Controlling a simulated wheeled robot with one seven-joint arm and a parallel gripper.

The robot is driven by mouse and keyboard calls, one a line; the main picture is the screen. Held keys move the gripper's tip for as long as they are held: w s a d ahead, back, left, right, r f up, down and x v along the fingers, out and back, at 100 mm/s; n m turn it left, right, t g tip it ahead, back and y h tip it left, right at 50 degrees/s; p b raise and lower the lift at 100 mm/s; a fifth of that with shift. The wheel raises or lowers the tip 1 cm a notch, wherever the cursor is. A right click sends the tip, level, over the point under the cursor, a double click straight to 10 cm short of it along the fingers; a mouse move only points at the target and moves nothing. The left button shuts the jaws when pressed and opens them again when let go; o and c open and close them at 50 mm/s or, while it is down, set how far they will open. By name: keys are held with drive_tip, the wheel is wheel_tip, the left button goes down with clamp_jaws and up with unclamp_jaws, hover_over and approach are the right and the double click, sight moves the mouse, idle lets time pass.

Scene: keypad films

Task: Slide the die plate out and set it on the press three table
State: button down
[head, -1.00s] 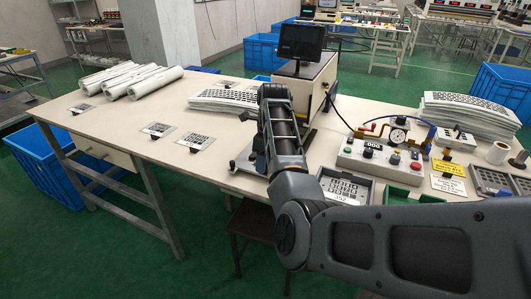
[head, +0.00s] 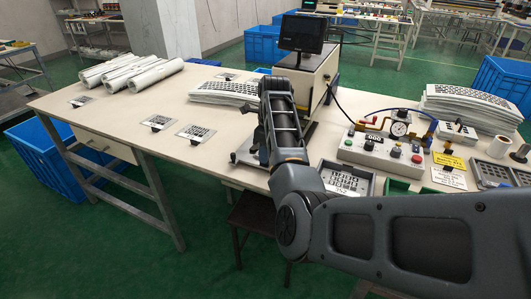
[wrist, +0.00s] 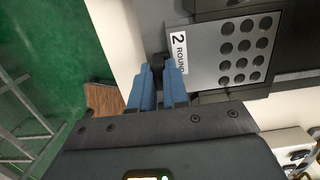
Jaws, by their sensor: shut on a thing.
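The die plate (wrist: 232,52) is a grey plate with rows of round holes and a white label reading "2 ROUND" in the wrist view. It sits at the dark press body, upper right of my gripper. My gripper (wrist: 158,72) has blue fingers closed on the small dark tab at the plate's near edge. In the head view my arm hides the plate and most of the gripper. The press (head: 307,82), a beige box with a dark monitor (head: 302,33), stands behind my arm on the long table (head: 110,120).
Printed cards with dark tabs (head: 196,133) lie on the table's left half, beside white rolls (head: 130,72). A sheet stack (head: 222,92) lies left of the press. A control box with a gauge (head: 385,150) and a grey tray (head: 346,179) are right of my arm. A stool (head: 252,212) stands below the edge.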

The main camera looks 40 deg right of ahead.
drive_tip(key=shift+s+a+p, duration=0.1)
drive_tip(key=shift+a+p, duration=0.25)
drive_tip(key=shift+a, duration=0.05)
drive_tip(key=shift+s+a+p, duration=0.25)
drive_tip(key=shift+a+p, duration=0.3)
drive_tip(key=shift+a, duration=0.1)
drive_tip(key=shift+s+a, duration=0.15)
drive_tip(key=shift+a, duration=0.15)
drive_tip(key=shift+s+a+p, duration=0.2)
drive_tip(key=shift+a+p, duration=0.45)
drive_tip(key=shift+p, duration=0.1)
drive_tip(key=shift+s+a, duration=0.15)
drive_tip(key=shift+a, duration=0.15)
drive_tip(key=shift+s+a+p, duration=0.1)
drive_tip(key=shift+a+p, duration=0.2)
drive_tip(key=shift+p, duration=0.25)
drive_tip(key=shift+s+a, duration=0.15)
drive_tip(key=shift+a, duration=0.2)
drive_tip(key=shift+s+a+p, duration=0.1)
drive_tip(key=shift+a+p, duration=0.2)
drive_tip(key=shift+p, duration=0.15)
drive_tip(key=shift+s+a, duration=0.1)
drive_tip(key=shift+a, duration=0.2)
